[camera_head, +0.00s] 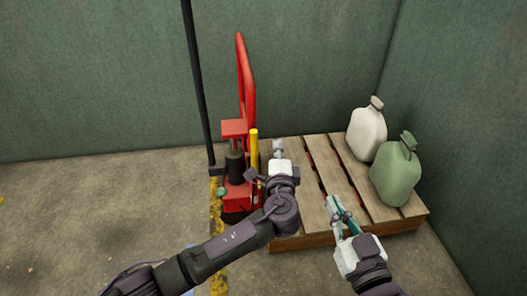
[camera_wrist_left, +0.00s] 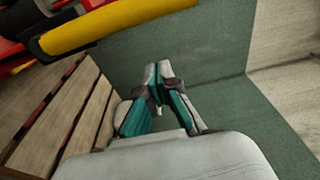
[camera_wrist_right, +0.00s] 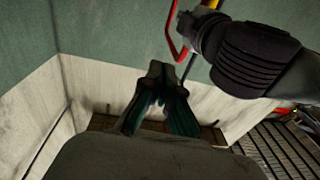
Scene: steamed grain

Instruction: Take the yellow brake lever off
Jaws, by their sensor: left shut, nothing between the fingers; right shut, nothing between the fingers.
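The yellow brake lever (camera_head: 254,150) stands upright on the right side of the red pallet jack (camera_head: 233,195) in the head view. It shows large across the top left of the left wrist view (camera_wrist_left: 120,24). My left gripper (camera_head: 278,147) is shut and empty, just right of the lever, with a gap between them. It also shows shut in the left wrist view (camera_wrist_left: 162,82). My right gripper (camera_head: 334,203) is shut and empty above the pallet's front, well right of the lever. My left wrist hides the lever's lower end in the head view.
A wooden pallet (camera_head: 355,186) lies right of the jack. A white jug (camera_head: 366,133) and a green jug (camera_head: 396,172) stand on its right part. A dark pole (camera_head: 197,85) rises left of the jack. Green walls close in the back and right. Open floor (camera_head: 80,215) lies left.

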